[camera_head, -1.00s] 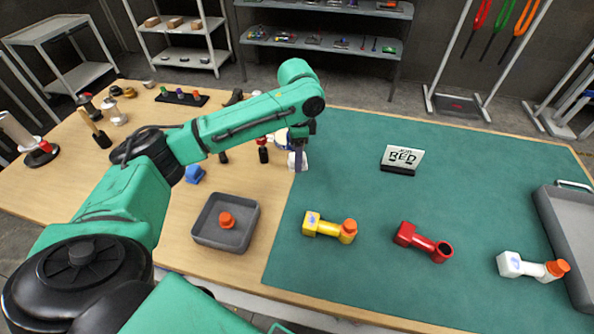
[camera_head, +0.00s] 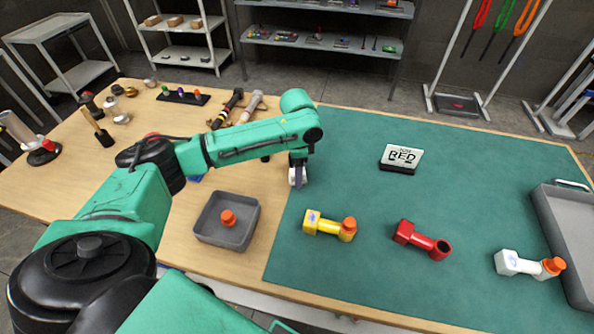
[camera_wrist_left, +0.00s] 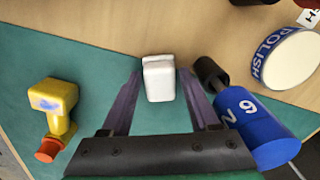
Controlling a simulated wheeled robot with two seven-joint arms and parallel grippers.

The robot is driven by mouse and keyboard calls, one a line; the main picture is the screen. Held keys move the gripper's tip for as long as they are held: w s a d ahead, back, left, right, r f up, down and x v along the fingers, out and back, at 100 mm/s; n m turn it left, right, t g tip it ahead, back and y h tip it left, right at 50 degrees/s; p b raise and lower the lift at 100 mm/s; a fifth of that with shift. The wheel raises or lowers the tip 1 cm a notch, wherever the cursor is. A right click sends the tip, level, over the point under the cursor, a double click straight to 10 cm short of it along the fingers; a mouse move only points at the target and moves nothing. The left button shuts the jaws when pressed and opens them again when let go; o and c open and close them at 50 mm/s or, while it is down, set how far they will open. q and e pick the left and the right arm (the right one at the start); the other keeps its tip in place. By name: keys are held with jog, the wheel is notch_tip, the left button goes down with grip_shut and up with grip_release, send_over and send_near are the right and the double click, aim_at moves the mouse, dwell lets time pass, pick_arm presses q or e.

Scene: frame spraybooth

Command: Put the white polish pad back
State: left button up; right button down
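My left gripper (camera_head: 298,168) points down near the left edge of the green mat (camera_head: 350,270). It appears shut on the white polish pad (camera_head: 296,177), a small rounded white block. In the left wrist view the pad (camera_wrist_left: 159,78) sits between the tips of the purple fingers. A round tin (camera_wrist_left: 288,60) with a blue band marked POLISH and a pale top stands on the wood to the right in that view. My arm hides it in the head view. My right gripper is not in view.
A yellow fitting (camera_head: 330,225), a red fitting (camera_head: 422,241) and a white fitting (camera_head: 529,264) lie on the mat. A RED sign (camera_head: 401,157) stands behind. A grey tray (camera_head: 226,221) holds an orange cap. A blue cylinder (camera_wrist_left: 255,125) is close to my right finger in the wrist view.

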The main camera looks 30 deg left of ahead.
pick_arm(q)
jog(key=shift+r, duration=0.1)
notch_tip(320, 180, up, 12)
jog(key=b, duration=0.1)
jog(key=shift+b, duration=0.3)
